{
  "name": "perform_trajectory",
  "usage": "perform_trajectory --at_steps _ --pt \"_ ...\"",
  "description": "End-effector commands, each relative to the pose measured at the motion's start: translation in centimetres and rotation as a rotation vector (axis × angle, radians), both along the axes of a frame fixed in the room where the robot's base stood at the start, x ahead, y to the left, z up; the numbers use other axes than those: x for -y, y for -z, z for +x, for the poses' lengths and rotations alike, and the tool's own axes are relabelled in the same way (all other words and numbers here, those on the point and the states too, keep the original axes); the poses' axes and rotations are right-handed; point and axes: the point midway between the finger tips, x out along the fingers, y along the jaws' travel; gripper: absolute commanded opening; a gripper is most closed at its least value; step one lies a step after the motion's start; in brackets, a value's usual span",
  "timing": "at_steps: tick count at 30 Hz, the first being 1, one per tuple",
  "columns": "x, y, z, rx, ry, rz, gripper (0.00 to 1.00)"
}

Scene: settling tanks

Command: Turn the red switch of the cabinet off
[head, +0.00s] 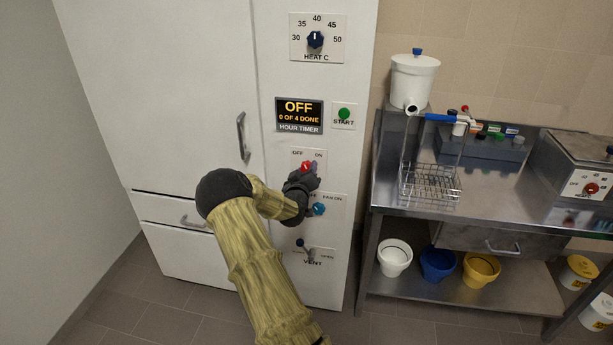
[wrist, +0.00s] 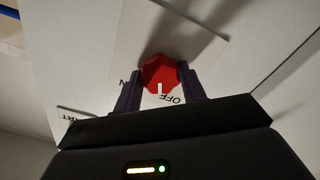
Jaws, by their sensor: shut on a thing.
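The red switch (head: 306,167) is a knob on a small plate on the white cabinet (head: 200,90), under OFF and ON labels. In the wrist view the red switch (wrist: 160,70) sits between the two dark fingers of my gripper (wrist: 160,77), which is shut on it. Its white pointer mark faces the label edge, close to the OFF lettering; the ON label is partly hidden by a finger. In the head view my gripper (head: 308,172) reaches the plate from below and covers part of it.
A blue knob (head: 319,208) for the fan sits just below my gripper, with a vent lever (head: 301,243) lower down. Above are the hour timer display (head: 299,115) reading OFF, a green start button (head: 344,114) and a heat dial (head: 315,39). A metal table (head: 500,205) stands right.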

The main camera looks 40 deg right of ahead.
Motion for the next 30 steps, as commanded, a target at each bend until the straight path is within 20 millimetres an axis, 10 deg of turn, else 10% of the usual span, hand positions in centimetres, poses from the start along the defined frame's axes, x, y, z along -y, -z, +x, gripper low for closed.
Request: perform_trajectory --at_steps 26,27,30 --pt "-0.05 0.14 0.00 -0.171 -0.002 -0.142 0.18" --pt "-0.06 0.14 0.01 -0.171 -0.002 -0.142 0.45" --pt "-0.06 0.13 0.01 -0.169 -0.001 -0.142 0.63"
